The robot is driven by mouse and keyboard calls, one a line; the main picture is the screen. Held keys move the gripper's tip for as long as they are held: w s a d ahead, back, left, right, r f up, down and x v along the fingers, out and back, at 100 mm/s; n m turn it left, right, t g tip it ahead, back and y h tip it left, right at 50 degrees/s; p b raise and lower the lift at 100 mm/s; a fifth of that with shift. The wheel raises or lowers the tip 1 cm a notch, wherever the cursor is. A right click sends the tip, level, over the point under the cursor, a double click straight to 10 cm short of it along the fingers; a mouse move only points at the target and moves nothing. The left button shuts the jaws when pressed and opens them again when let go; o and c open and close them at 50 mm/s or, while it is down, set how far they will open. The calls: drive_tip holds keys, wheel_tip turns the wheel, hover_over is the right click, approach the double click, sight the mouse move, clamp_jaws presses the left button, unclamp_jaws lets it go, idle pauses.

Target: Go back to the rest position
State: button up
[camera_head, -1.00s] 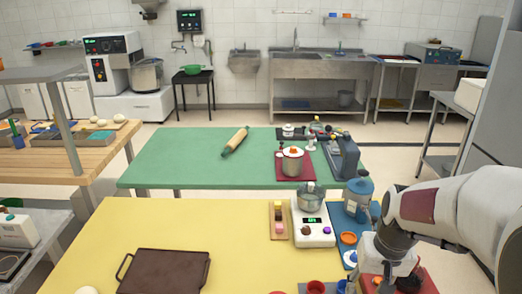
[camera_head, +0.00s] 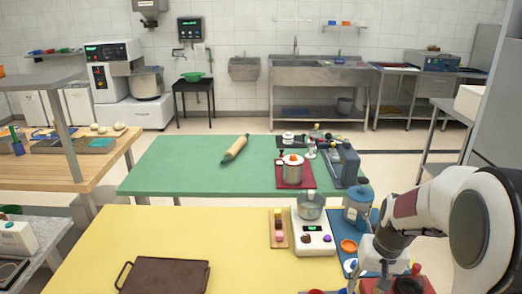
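My arm reaches in from the right edge, over the right side of the yellow table (camera_head: 95,240). My gripper (camera_head: 376,283) is at the bottom of the picture, pointing down over a red mat or tray. Its fingertips are cut off or hidden at the lower edge, so I cannot see whether it is open or shut, or whether anything is in it.
Near my gripper are a scale (camera_head: 313,237) with a metal pot (camera_head: 310,206), a blue-grey canister (camera_head: 357,200) and an orange bowl (camera_head: 348,246). A dark tray (camera_head: 165,275) lies front left. A green table (camera_head: 180,170) stands behind with a rolling pin (camera_head: 235,148). The yellow table's middle is clear.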

drive_tip(key=shift+t, duration=0.3)
drive_tip(key=w+f, duration=0.1)
drive_tip(key=w, duration=0.1)
drive_tip(key=w+d+f, duration=0.1)
drive_tip(key=w, duration=0.1)
drive_tip(key=w+d+f, duration=0.1)
drive_tip(key=w+f, duration=0.1)
drive_tip(key=shift+w+d, duration=0.15)
drive_tip(key=shift+d, duration=0.1)
drive_tip(key=w, duration=0.2)
drive_tip(key=w+d, duration=0.1)
drive_tip(key=shift+w+n+t, duration=0.3)
drive_tip(key=shift+w+t, duration=0.1)
drive_tip(key=shift+w+d+r+t, duration=0.15)
drive_tip(key=shift+w+r, duration=0.15)
drive_tip(key=shift+w, duration=0.2)
drive_tip(key=shift+w+d+r+t, duration=0.15)
drive_tip(key=shift+w+r, duration=0.1)
drive_tip(key=shift+w, duration=0.2)
